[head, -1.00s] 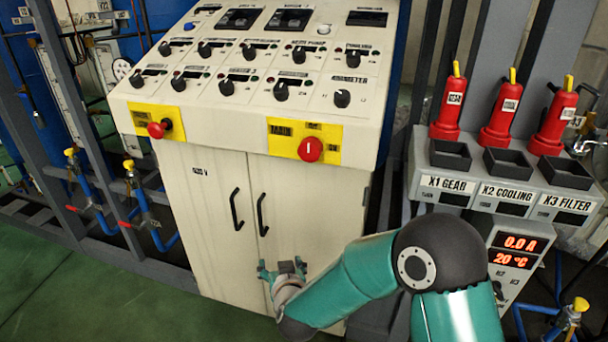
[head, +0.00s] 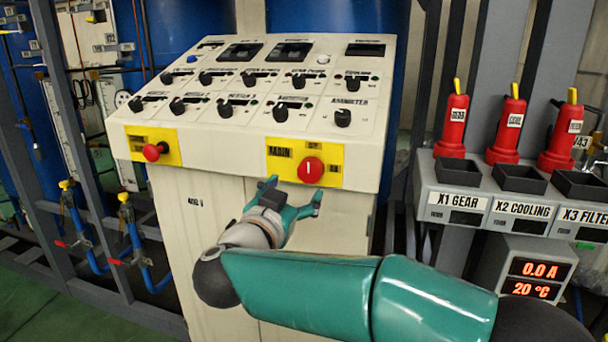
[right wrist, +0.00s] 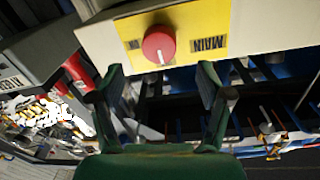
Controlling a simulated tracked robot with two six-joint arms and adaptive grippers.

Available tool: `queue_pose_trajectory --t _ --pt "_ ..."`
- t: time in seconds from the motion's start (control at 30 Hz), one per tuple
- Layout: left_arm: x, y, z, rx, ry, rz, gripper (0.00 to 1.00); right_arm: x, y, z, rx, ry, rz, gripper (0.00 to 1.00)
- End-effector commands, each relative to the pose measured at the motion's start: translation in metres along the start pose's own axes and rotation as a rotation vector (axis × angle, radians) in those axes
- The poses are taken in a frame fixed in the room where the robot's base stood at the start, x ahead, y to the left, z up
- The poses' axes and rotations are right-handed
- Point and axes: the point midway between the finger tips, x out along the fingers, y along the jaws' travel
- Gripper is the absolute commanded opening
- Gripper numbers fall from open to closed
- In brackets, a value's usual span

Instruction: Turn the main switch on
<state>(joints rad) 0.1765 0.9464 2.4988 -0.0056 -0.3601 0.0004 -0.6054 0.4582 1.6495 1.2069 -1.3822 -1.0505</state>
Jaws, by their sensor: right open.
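The main switch (head: 311,170) is a round red knob with a white mark on a yellow plate (head: 281,165), on the front lip of the cream control cabinet. In the head view its white mark stands upright. My right gripper (head: 295,193) is open and empty, just below and left of the knob, with its fingers pointing up toward the plate. In the right wrist view the red knob (right wrist: 159,45) is beyond the fingertips, between them sideways, and the word MAIN shows upside down beside it. The fingers appear apart from the knob. My left gripper is not in view.
Another red knob (head: 153,152) sits on a yellow plate at the left of the lip. Rows of black dials (head: 281,112) cover the sloped panel above. Red plugs (head: 451,125) and black sockets (head: 457,171) stand to the right.

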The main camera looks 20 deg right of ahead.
Motion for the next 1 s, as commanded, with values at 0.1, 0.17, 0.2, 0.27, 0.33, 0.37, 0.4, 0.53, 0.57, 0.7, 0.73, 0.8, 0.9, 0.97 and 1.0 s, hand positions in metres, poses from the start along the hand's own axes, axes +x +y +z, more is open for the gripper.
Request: queue_pose_trajectory --t 0.1,0.17,0.2,0.27,0.33,0.37,0.4,0.53,0.57,0.7,0.73,0.8,0.9,0.97,1.0 --pt "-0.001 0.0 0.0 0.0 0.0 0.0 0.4 0.028 0.001 0.001 0.0 0.0 0.004 0.78" --pt "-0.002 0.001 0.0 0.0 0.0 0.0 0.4 0.04 0.0 0.0 0.001 0.0 0.003 0.78" --pt "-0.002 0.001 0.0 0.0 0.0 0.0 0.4 0.047 0.0 0.001 0.0 0.0 0.003 0.78" --pt "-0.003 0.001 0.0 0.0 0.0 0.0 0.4 0.057 0.0 0.001 -0.001 0.0 0.002 0.78" --pt "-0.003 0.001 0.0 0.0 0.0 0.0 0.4 0.067 -0.001 0.0 0.0 0.0 0.0 0.78" --pt "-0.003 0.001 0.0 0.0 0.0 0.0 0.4 0.07 0.0 0.001 0.0 0.0 0.0 0.78" --pt "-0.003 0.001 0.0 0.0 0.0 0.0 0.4 0.074 0.0 0.001 0.0 0.0 0.001 0.78" --pt "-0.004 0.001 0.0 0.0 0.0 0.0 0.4 0.082 -0.001 0.001 0.0 -0.001 -0.002 0.78" --pt "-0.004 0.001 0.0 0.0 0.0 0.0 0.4 0.083 -0.001 0.001 0.0 0.0 -0.002 0.78" --pt "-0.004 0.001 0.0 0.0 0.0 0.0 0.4 0.084 -0.001 0.001 0.0 0.0 -0.002 0.78" --pt "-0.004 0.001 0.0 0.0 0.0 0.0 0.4 0.084 -0.001 0.001 0.0 0.0 -0.003 0.78" --pt "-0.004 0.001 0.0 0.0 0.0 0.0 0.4 0.084 -0.001 0.001 0.0 0.0 -0.003 0.78" --pt "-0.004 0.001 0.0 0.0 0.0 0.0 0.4 0.084 -0.002 0.001 0.0 0.0 -0.003 0.69" --pt "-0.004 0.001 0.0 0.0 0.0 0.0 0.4 0.084 -0.002 0.001 0.0 0.0 -0.003 0.59" --pt "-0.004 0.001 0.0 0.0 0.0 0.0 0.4 0.083 -0.002 0.001 0.0 0.0 -0.003 0.53"
